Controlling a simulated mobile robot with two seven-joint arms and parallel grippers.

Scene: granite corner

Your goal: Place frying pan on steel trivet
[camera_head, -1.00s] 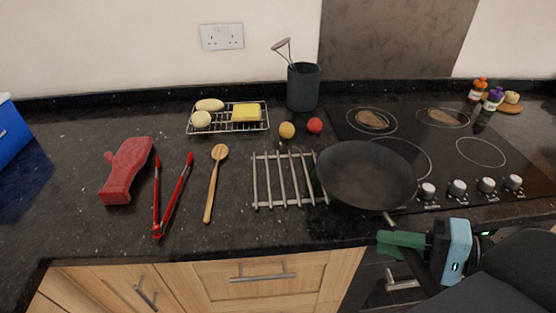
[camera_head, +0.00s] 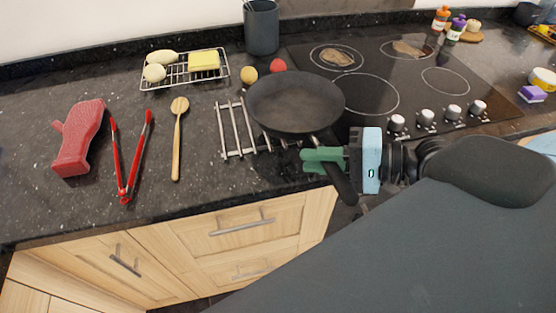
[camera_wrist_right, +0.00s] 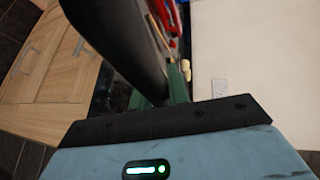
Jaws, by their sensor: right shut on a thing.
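The dark frying pan (camera_head: 295,103) is in the head view, over the right part of the steel trivet (camera_head: 236,131). It hides that part, while the trivet's left bars show bare on the counter. I cannot tell whether the pan touches the trivet. My right gripper (camera_head: 318,160) is shut on the pan's handle (camera_head: 343,182) at the counter's front edge. In the right wrist view the dark handle (camera_wrist_right: 115,40) runs up between the green fingers. My left gripper is not in view.
A wooden spoon (camera_head: 178,140), red tongs (camera_head: 130,160) and a red oven mitt (camera_head: 80,140) lie left of the trivet. A yellow ball (camera_head: 249,75) and red ball (camera_head: 278,65) sit behind the pan. The hob (camera_head: 420,75) is right.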

